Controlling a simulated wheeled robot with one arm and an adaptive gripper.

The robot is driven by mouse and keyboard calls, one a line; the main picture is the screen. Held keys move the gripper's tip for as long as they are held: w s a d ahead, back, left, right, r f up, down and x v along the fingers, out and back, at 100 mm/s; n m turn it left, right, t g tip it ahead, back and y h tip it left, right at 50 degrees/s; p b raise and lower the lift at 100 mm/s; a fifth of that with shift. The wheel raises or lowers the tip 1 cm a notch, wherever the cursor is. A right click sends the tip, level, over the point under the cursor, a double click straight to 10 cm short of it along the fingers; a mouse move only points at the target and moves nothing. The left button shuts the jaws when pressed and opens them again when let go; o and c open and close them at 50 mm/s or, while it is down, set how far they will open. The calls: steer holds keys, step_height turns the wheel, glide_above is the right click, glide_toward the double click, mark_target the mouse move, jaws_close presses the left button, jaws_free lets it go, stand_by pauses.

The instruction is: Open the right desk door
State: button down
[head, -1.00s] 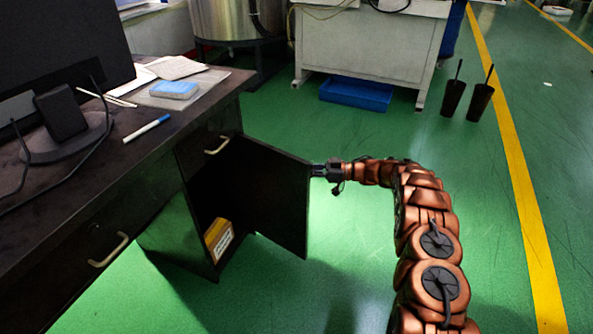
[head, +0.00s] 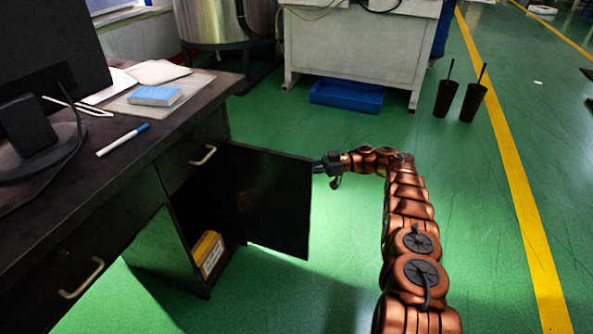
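The right desk door (head: 272,198) is a black panel that stands swung wide open from the black desk (head: 190,106). The cupboard behind it is exposed, with a yellow box (head: 207,252) inside at the bottom. My gripper (head: 316,167) is at the door's free outer edge, near its top corner. The fingers are small and dark here, so I cannot tell whether they grip the edge or only touch it.
A drawer with a pale handle (head: 203,155) is above the cupboard. Another handle (head: 82,279) is at the lower left. A monitor, a marker (head: 123,139) and a blue pack (head: 155,95) are on the desk. A blue crate (head: 346,95) and two dark bins stand behind.

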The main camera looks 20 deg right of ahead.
steer(key=shift+w+a+r, duration=0.1)
steer(key=shift+w, duration=0.1)
stand_by(0.4)
steer(key=c, duration=1.5)
jaws_free()
